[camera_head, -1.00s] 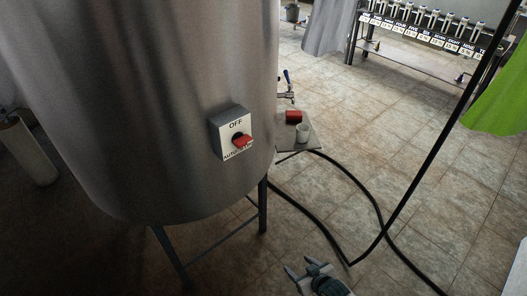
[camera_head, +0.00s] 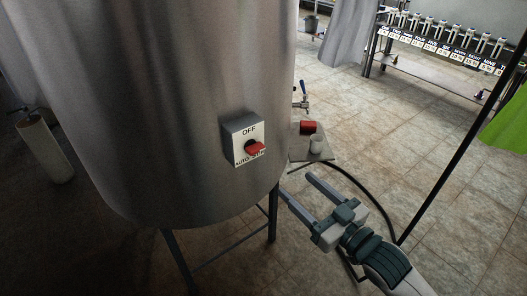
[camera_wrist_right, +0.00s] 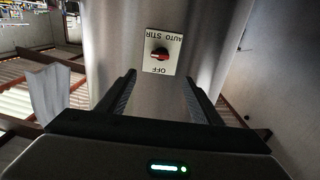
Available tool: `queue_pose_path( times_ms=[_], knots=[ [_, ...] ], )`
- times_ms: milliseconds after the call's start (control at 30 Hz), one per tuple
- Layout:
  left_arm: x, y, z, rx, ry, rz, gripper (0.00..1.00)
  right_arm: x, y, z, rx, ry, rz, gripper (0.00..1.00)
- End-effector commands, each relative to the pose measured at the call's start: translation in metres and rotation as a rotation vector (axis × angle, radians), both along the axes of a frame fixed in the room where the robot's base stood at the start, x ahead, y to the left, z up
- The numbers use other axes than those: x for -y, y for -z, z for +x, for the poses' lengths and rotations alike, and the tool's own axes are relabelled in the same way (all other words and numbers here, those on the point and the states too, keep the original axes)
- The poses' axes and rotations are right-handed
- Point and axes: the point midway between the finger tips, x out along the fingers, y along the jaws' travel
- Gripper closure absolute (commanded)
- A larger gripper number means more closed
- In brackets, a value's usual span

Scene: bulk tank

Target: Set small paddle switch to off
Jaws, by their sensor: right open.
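The small paddle switch is a red paddle (camera_head: 255,149) on a white and grey switch box (camera_head: 243,132) fixed to the side of a steel tank (camera_head: 190,110). The plate reads OFF at the top and AUTO STIR at the bottom. The paddle points right and slightly down, away from OFF. In the right wrist view the red paddle (camera_wrist_right: 160,55) shows upside down, ahead of the fingers and apart from them. My right gripper (camera_head: 298,194) is open and empty, below and right of the box. My left gripper is not in view.
A small shelf (camera_head: 318,151) beside the tank holds a red cup (camera_head: 308,127) and a white cup (camera_head: 317,144). A tap with a blue handle (camera_head: 303,90) is above it. A black hose (camera_head: 375,195) crosses behind my right arm. Tank legs (camera_head: 272,215) stand below.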

Motion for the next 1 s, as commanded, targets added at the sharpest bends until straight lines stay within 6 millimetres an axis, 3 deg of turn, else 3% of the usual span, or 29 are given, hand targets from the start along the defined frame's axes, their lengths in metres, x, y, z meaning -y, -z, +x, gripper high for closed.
queue_pose_path(
  times_ms=[467,1000],
  knots=[
    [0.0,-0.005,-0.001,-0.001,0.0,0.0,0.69,-0.007,-0.001,0.012,0.0,0.002,0.002,0.41],
    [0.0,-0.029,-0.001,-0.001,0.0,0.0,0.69,-0.058,-0.002,0.084,-0.001,0.003,0.001,0.41]
  ],
)
